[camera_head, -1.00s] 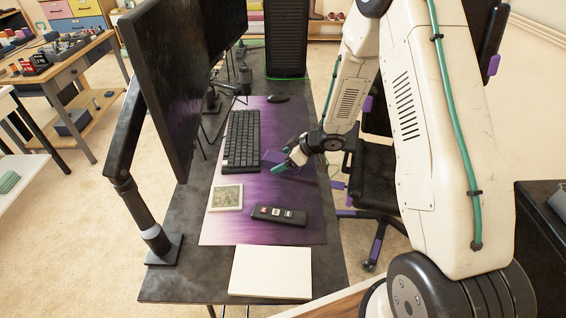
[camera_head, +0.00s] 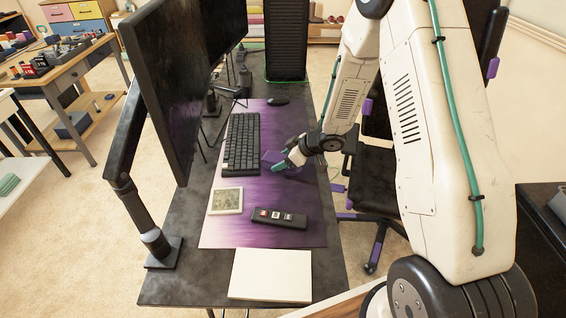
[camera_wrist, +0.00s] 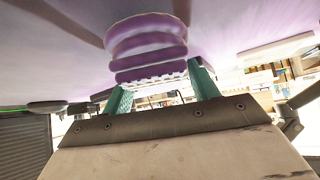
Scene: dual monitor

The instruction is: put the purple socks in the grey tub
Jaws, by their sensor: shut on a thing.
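The purple socks (camera_head: 272,157) are a small folded bundle over the purple desk mat, just right of the keyboard. In the wrist view the socks (camera_wrist: 148,45) show as stacked, rounded purple folds with a pale ribbed edge. My gripper (camera_head: 278,164) is shut on the socks, with its teal fingers at their near end; in the wrist view the fingers are at both sides of that end. The socks are at or close above the mat; I cannot tell if they touch it. I cannot make out for certain which thing is the grey tub.
The desk holds a keyboard (camera_head: 242,143), a mouse (camera_head: 279,101), a small framed panel (camera_head: 226,200), a black remote-like device (camera_head: 279,217) and a white flat box (camera_head: 270,275). Monitors (camera_head: 165,85) stand along its left side. A blue-grey box (camera_head: 72,125) sits on a low shelf at left.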

